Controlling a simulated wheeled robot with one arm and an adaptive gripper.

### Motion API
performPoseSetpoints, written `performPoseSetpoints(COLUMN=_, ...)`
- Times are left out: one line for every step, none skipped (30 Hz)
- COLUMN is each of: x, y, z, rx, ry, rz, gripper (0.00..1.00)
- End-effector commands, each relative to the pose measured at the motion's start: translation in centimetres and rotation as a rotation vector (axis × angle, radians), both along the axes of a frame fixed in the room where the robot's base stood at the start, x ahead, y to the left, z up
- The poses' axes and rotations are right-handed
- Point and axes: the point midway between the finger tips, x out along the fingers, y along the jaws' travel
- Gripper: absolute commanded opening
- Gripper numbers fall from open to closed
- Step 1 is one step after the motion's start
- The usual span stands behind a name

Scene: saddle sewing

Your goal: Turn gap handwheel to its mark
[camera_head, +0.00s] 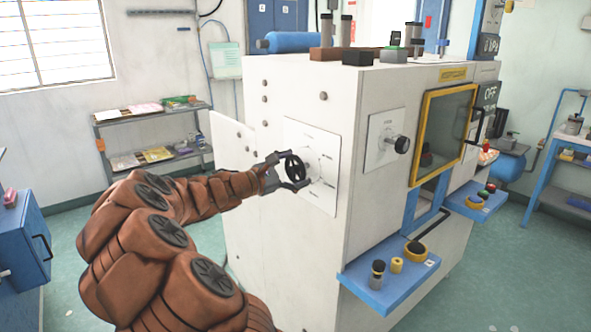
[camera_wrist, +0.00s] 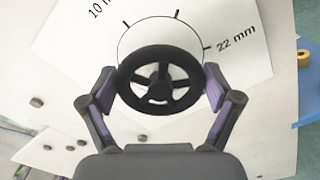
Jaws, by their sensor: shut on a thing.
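The gap handwheel (camera_wrist: 160,107) is a black spoked wheel in front of a white dial plate (camera_wrist: 75,50) with tick marks. In the wrist view, "22 mm" shows at the right of the dial and a partly cut-off "10" label at the upper left. My gripper (camera_wrist: 160,90) is shut on the handwheel, with one finger at its left rim and one at its right. In the head view the handwheel (camera_head: 295,168) sits on the machine's left side panel, with my gripper (camera_head: 288,172) around it. Which mark the wheel points to cannot be told.
The big white machine (camera_head: 275,100) has another plate with a black knob (camera_head: 401,144), a yellow-framed window (camera_head: 445,135) and a blue shelf (camera_head: 390,272) jutting out at its front. A grey shelf rack (camera_head: 155,125) stands by the back wall. A blue cabinet (camera_head: 20,240) stands at the left.

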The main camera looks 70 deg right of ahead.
Motion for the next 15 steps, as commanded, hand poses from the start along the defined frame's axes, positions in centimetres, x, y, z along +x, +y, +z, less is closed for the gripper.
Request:
performPoseSetpoints(x=-0.03, y=0.01, z=-0.17, rx=-0.004, ry=-0.009, rz=-0.001, gripper=0.54)
performPoseSetpoints(x=-0.03, y=0.01, z=-0.2, rx=-0.008, ry=-0.015, rz=0.0, gripper=0.54)
performPoseSetpoints(x=-0.04, y=0.01, z=-0.26, rx=-0.015, ry=-0.025, rz=-0.001, gripper=0.54)
performPoseSetpoints(x=-0.04, y=0.02, z=-0.29, rx=-0.021, ry=-0.034, rz=-0.001, gripper=0.54)
performPoseSetpoints(x=-0.04, y=0.02, z=-0.31, rx=-0.027, ry=-0.044, rz=0.0, gripper=0.54)
performPoseSetpoints(x=-0.04, y=0.04, z=-0.37, rx=-0.038, ry=-0.061, rz=0.0, gripper=0.54)
performPoseSetpoints(x=-0.06, y=0.05, z=-0.41, rx=-0.046, ry=-0.076, rz=0.0, gripper=0.54)
performPoseSetpoints(x=-0.09, y=0.05, z=-0.47, rx=-0.055, ry=-0.093, rz=-0.001, gripper=0.54)
performPoseSetpoints(x=-0.14, y=0.06, z=-0.53, rx=-0.069, ry=-0.116, rz=-0.002, gripper=0.54)
performPoseSetpoints(x=-0.17, y=0.06, z=-0.57, rx=-0.08, ry=-0.134, rz=-0.002, gripper=0.54)
performPoseSetpoints(x=-0.2, y=0.07, z=-0.62, rx=-0.092, ry=-0.154, rz=-0.002, gripper=0.54)
performPoseSetpoints(x=-0.24, y=0.08, z=-0.69, rx=-0.107, ry=-0.18, rz=-0.002, gripper=0.54)
performPoseSetpoints(x=-0.25, y=0.08, z=-0.76, rx=-0.12, ry=-0.203, rz=-0.003, gripper=0.54)
performPoseSetpoints(x=-0.26, y=0.09, z=-0.83, rx=-0.133, ry=-0.226, rz=-0.003, gripper=0.54)
performPoseSetpoints(x=-0.26, y=0.08, z=-0.88, rx=-0.15, ry=-0.255, rz=-0.003, gripper=0.54)
